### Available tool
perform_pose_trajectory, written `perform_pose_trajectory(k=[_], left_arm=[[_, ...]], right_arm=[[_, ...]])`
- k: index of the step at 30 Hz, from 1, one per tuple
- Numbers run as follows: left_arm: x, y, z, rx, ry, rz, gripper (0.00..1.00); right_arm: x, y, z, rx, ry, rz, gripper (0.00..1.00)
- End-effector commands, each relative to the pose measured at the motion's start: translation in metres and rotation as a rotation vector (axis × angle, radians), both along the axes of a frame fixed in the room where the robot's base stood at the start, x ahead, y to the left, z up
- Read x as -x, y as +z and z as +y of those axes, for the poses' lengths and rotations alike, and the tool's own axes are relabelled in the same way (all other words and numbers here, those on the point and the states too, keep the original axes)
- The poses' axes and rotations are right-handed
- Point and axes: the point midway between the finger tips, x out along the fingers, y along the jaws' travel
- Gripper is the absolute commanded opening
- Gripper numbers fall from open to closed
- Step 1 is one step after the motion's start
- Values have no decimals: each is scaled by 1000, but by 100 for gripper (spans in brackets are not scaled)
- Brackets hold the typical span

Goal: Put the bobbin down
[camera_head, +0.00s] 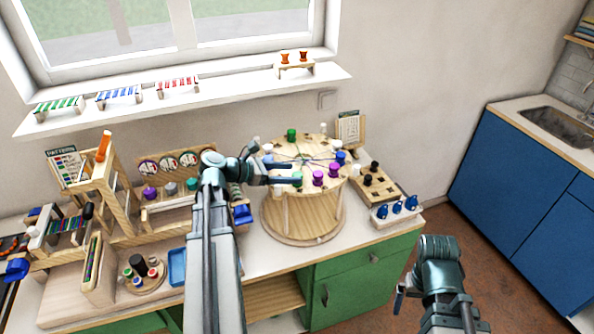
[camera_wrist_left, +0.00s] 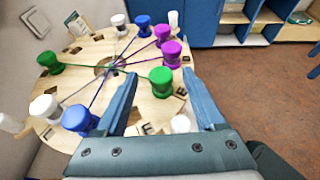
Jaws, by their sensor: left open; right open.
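A round wooden bead board (camera_head: 275,160) on a stand holds several bobbins joined by coloured threads to its middle. A green bobbin (camera_wrist_left: 161,80) stands upright near the rim, just beyond and between the fingertips of my open left gripper (camera_wrist_left: 160,82). In the head view this green bobbin (camera_head: 297,178) is partly hidden by the left gripper (camera_head: 298,181). Two purple bobbins (camera_head: 318,178) (camera_head: 333,170) stand beside it. Another green bobbin (camera_head: 291,134) is at the far rim. Blue and white bobbins stand around the rim too. My right gripper (camera_head: 400,290) is open, away from the board.
Right of the board are a wooden block with dark pegs (camera_head: 375,185) and a white tray with blue items (camera_head: 397,210). Left are a wooden rack (camera_head: 112,195) and a blue tray (camera_head: 177,267). Open floor lies at the right.

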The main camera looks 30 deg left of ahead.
Motion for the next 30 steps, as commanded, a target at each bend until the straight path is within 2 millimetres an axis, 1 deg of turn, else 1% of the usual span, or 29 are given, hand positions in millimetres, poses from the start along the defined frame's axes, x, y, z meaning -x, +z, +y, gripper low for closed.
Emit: perform_pose_trajectory(k=[1,3,9,12,18,30], left_arm=[[10,10,7,0,4,0,71],[21,15,16,0,4,0,71],[47,27,35,0,3,-1,71],[55,31,41,-1,2,0,71],[63,33,46,0,0,0,71],[63,33,46,-1,0,-1,71]], right_arm=[[0,9,0,0,0,0,100],[0,15,0,0,1,0,100],[0,27,0,0,1,0,100],[0,31,0,0,1,0,100],[0,33,0,0,1,0,100],[0,33,0,0,1,0,100]])
